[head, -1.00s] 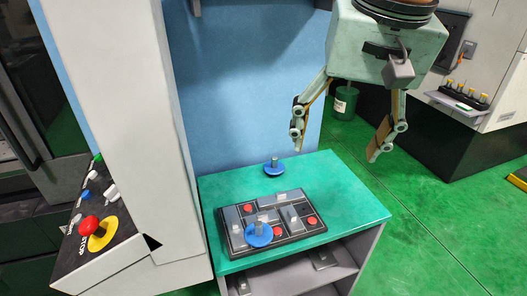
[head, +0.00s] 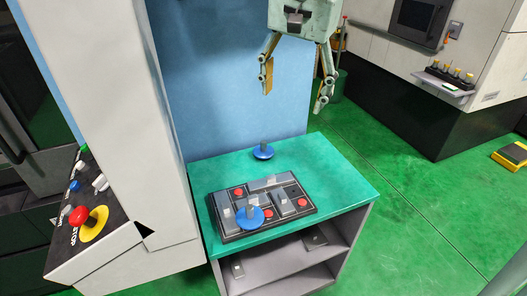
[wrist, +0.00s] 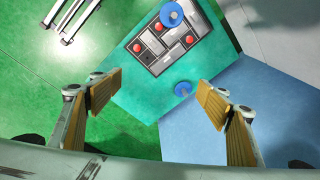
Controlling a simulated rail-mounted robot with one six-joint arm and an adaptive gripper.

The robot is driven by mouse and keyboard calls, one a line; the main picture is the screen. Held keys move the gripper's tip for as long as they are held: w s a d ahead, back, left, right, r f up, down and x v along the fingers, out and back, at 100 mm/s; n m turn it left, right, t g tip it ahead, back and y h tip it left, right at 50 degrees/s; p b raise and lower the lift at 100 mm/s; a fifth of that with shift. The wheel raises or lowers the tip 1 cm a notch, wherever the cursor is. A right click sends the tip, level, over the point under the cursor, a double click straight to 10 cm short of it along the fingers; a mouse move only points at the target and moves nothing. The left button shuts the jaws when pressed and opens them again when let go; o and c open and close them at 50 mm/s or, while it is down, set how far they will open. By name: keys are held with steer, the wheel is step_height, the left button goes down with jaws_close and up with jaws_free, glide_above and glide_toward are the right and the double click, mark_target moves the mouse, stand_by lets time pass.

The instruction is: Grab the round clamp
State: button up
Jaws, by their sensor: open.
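My gripper (head: 294,98) is open and empty, well above the table's back edge. Its yellow-padded fingers point down, apart from both clamps (wrist: 157,98).
The tray holds grey blocks and red round pieces. A white machine column (head: 150,120) stands close left of the table, with a control panel and red stop button (head: 78,215). A blue panel (head: 235,100) is behind.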

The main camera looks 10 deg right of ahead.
steer(key=w+f+m+g, duration=0.1)
steer(key=w+f+m, duration=0.1)
steer(key=w+f, duration=0.45)
steer(key=w+f+m, duration=0.3)
steer(key=w, duration=0.7)
steer(key=m+g+p, duration=0.1)
steer(key=m, duration=0.4)
glide_above(264, 148)
step_height(264, 148, down, 17)
steer(key=shift+w+f, duration=0.65)
steer(key=shift+w, duration=0.05)
steer(key=shift+f, duration=0.15)
steer(key=shift+f+b, duration=0.35)
steer(key=shift+f, duration=3.8)
steer(key=shift+d+f+b, duration=0.1)
steer(key=shift+f+b, duration=0.25)
steer(key=shift+f, duration=2.25)
